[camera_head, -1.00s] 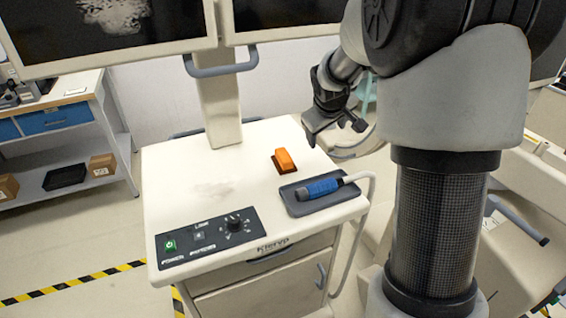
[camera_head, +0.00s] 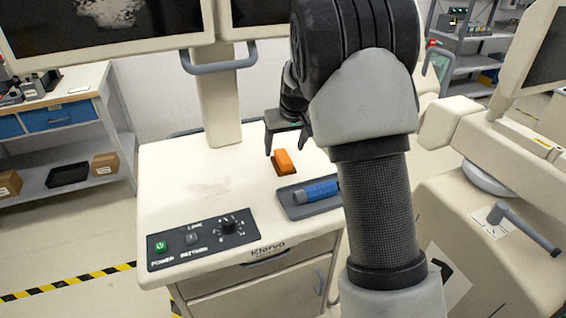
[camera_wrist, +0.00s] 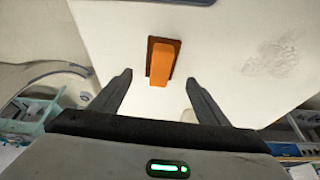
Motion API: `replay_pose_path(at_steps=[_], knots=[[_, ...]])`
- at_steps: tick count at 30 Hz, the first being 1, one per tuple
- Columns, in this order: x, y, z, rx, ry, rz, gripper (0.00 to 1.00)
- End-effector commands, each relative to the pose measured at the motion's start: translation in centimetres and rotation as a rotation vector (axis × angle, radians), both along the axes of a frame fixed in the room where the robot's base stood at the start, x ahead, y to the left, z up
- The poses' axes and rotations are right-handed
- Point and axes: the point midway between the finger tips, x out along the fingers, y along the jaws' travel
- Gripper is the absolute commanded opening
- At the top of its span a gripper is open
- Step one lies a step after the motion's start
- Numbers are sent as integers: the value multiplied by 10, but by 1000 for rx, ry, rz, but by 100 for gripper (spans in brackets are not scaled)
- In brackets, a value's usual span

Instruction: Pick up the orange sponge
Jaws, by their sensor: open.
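The orange sponge (camera_head: 283,160) lies on the white cart top (camera_head: 240,185), toward its back right. In the wrist view the sponge (camera_wrist: 161,64) shows with a darker underside edge, ahead of and between the two fingers. My gripper (camera_wrist: 158,85) is open and empty, its fingers apart on either side below the sponge. In the head view my gripper (camera_head: 287,150) hangs above the back of the cart near the sponge, and my arm covers part of the cart's right side. The gap between fingers and sponge is hard to judge.
A blue-handled probe (camera_head: 316,191) lies in a dark tray (camera_head: 298,207) just in front of the sponge. A control panel (camera_head: 205,240) is at the front left. Monitors (camera_head: 110,25) and a grey handle (camera_head: 218,62) stand over the back. A grey smudge (camera_head: 210,187) marks the clear left top.

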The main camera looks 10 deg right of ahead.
Motion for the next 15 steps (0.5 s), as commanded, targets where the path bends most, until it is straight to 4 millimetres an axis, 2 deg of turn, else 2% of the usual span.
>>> replay_pose_path(at_steps=[5,15], knots=[[4,1,-11,0,1,-1,69],[22,3,-51,0,1,-1,69]])
